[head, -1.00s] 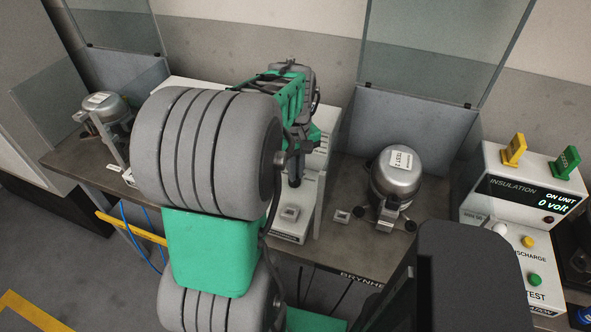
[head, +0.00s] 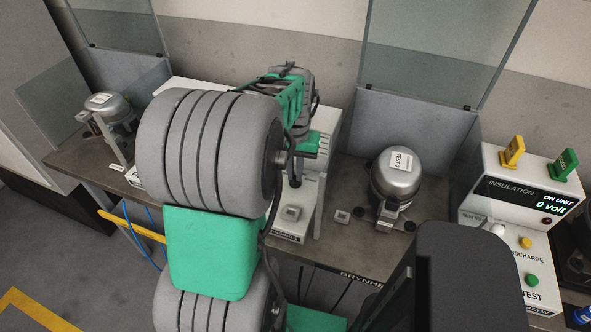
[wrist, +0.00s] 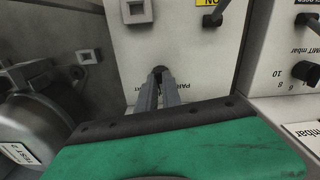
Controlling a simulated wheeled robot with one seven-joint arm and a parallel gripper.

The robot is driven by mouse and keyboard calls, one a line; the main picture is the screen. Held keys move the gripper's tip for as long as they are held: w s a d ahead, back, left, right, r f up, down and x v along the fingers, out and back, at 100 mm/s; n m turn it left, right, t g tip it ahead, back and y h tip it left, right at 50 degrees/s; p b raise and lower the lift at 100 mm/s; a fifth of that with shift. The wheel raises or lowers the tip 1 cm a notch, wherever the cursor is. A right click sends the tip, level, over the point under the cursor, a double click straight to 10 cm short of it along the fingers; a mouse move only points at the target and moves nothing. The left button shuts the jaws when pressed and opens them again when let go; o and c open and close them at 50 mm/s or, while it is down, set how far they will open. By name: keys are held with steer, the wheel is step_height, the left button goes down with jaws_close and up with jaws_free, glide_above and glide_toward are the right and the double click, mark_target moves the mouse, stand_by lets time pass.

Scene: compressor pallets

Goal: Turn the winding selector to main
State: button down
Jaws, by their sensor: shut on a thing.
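In the wrist view, my gripper (wrist: 160,84) is shut on a small dark knob (wrist: 159,71) on a white panel (wrist: 185,50). The fingers cover most of the knob, so where it points cannot be told. Partly covered lettering beginning "PA" stands beside it; I cannot read a winding label. In the head view, the white unit (head: 308,208) stands on the bench, partly behind my arm. The jaws and knob are not clear there.
A compressor marked TEST 2 (head: 397,172) stands right of the unit. An insulation tester (head: 520,215) reading 0 volt is farther right. Another compressor (head: 108,108) is at the left. In the wrist view, a panel with a dark knob (wrist: 305,70) and an mbar scale is at the right.

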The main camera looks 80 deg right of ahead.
mark_target(295, 176)
steer(key=shift+m, duration=0.8)
steer(key=c, duration=1.5)
jaws_free()
step_height(295, 176, up, 8)
steer(key=shift+f, duration=0.1)
steer(key=shift+w, duration=0.1)
